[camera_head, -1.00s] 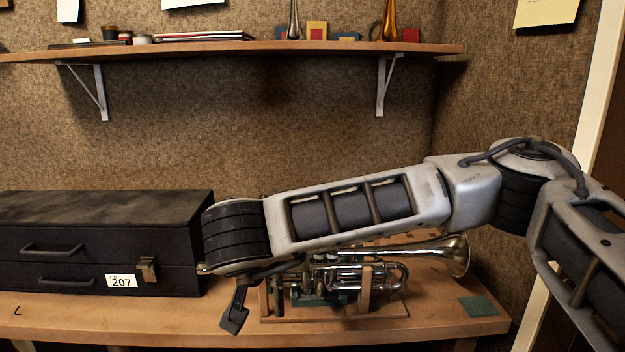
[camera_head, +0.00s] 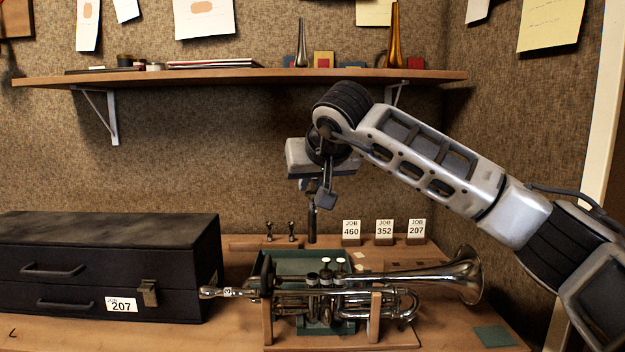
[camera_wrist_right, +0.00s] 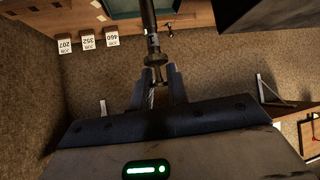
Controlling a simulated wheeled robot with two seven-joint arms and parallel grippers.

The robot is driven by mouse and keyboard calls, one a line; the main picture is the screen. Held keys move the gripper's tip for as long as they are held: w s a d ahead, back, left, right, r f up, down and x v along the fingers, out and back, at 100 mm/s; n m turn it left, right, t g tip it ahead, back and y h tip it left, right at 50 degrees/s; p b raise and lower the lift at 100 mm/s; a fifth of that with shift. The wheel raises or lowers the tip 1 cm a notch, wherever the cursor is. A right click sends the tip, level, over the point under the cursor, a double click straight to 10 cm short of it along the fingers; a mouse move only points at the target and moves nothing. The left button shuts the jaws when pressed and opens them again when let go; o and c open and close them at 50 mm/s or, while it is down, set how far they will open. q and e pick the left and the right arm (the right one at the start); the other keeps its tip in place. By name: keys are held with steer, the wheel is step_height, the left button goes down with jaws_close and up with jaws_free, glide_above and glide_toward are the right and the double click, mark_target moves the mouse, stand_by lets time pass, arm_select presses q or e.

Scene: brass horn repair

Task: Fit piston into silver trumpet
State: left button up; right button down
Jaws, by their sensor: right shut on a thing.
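My right gripper (camera_head: 314,198) points down behind and above the trumpet, shut on a slim piston (camera_head: 311,222) that hangs upright. Its lower end is by the back rack; I cannot tell whether it touches. In the right wrist view the fingers (camera_wrist_right: 154,80) close on the piston's narrow end, and the piston (camera_wrist_right: 151,38) runs away from them. My left gripper is not in view.
A black case (camera_head: 105,265) labelled 207 fills the left. A shelf (camera_head: 235,77) hangs above. A green square (camera_head: 495,337) lies front right.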

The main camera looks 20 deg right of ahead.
mark_target(314, 215)
steer(key=shift+f+b, duration=0.9)
steer(key=shift+f, duration=0.25)
steer(key=shift+f+b, duration=1)
steer(key=shift+f, duration=0.7)
arm_select(q)
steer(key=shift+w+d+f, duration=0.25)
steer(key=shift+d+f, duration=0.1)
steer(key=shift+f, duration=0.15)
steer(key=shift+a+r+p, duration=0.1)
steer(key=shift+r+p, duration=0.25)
steer(key=shift+p, duration=0.2)
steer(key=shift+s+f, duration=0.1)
arm_select(e)
steer(key=shift+f, duration=0.3)
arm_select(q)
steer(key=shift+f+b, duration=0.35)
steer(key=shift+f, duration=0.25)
arm_select(e)
steer(key=shift+f, duration=0.15)
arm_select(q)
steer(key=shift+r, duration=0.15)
arm_select(e)
steer(key=shift+f, duration=0.2)
